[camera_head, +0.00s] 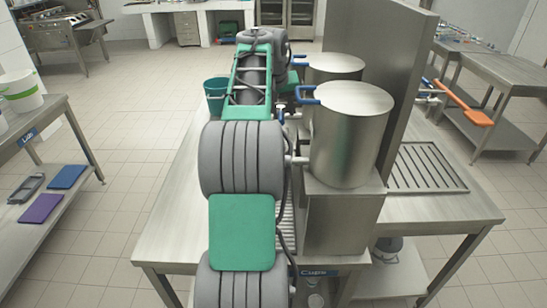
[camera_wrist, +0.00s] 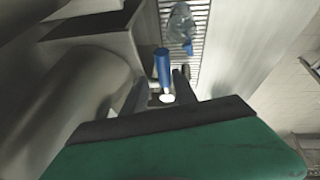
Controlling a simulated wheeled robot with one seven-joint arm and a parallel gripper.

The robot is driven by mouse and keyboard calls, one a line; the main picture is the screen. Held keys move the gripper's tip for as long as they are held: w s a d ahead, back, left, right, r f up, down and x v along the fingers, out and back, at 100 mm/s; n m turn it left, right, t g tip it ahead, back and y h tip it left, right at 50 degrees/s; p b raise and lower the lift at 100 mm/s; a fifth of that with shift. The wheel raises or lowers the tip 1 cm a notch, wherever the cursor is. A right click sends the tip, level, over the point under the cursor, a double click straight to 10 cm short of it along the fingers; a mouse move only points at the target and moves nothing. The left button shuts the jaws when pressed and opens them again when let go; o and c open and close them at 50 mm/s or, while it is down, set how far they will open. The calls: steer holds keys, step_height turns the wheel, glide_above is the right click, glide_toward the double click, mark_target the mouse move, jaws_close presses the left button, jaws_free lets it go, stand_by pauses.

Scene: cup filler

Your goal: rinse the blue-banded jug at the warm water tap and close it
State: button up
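In the wrist view my gripper (camera_wrist: 160,92) has its two fingers apart. A blue tap lever (camera_wrist: 162,66) with a pale end lies between them, and I see no clear grip on it. A clear jug-like vessel (camera_wrist: 181,24) with a blue part at its lower edge is on the slatted drain grate beyond the fingers; I cannot tell whether it is upright. My arm hides my gripper and the jug there.
A steel partition (camera_head: 405,60) stands right of the urns. A teal bucket (camera_head: 214,88) is behind my arm. A side shelf (camera_head: 40,112) holds a green-banded bucket (camera_head: 20,92). The counter's left part (camera_head: 170,215) is bare.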

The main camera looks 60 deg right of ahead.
steer(key=shift+o, duration=1.2)
steer(key=shift+w, duration=0.15)
steer(key=p+v, duration=0.1)
steer(key=v, duration=0.6)
steer(key=shift+a+r, duration=0.2)
steer(key=shift+r, duration=0.15)
